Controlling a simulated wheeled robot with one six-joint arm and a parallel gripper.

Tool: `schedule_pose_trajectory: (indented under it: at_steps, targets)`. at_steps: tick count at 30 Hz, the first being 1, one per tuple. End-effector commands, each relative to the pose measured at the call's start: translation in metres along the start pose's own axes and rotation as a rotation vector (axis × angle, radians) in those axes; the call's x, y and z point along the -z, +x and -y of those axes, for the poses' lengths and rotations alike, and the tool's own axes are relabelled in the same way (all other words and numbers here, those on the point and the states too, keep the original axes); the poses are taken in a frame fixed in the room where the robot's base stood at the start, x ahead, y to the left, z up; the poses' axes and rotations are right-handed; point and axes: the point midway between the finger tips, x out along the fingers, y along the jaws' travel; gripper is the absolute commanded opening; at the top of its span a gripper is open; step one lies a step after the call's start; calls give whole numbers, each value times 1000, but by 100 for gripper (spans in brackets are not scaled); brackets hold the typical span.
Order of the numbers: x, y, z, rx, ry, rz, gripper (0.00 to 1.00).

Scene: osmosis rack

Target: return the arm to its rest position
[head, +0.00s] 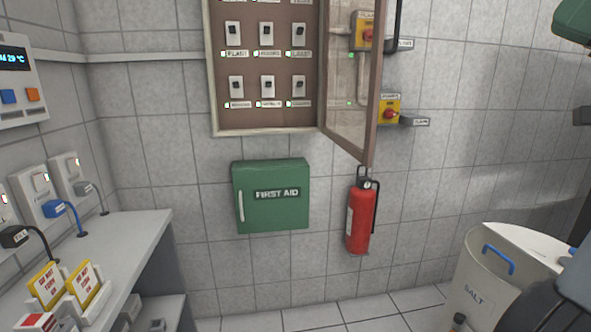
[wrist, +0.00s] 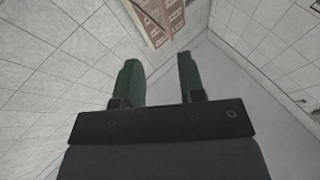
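My gripper (wrist: 158,72) shows in the wrist view with its two dark green fingers apart and nothing between them. It is open and empty, in free air. Beyond the fingers are the tiled wall and, at the top, the brown-framed switch cabinet (wrist: 162,18). In the head view the fingertips are not in view. Dark and green parts at the right edge may belong to my arm, but I cannot tell for sure.
In the head view the switch cabinet (head: 268,131) has its glass door (head: 352,90) swung open. A green first aid box (head: 270,210) and a red extinguisher (head: 359,225) hang below. A salt bin (head: 475,275) stands at right. A bench (head: 130,245) with tags is at left.

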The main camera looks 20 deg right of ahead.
Motion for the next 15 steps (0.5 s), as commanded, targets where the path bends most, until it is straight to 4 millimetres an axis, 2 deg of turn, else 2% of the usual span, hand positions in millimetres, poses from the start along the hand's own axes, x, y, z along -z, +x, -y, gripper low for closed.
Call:
schedule_pose_trajectory:
  at_steps: [8, 11, 15]
  targets:
    - [-21, -17, -52, -194, 174, 18, 36]
    - [-35, -28, -75, -284, 253, 26, 36]
    - [-65, -46, -112, -450, 397, 50, 36]
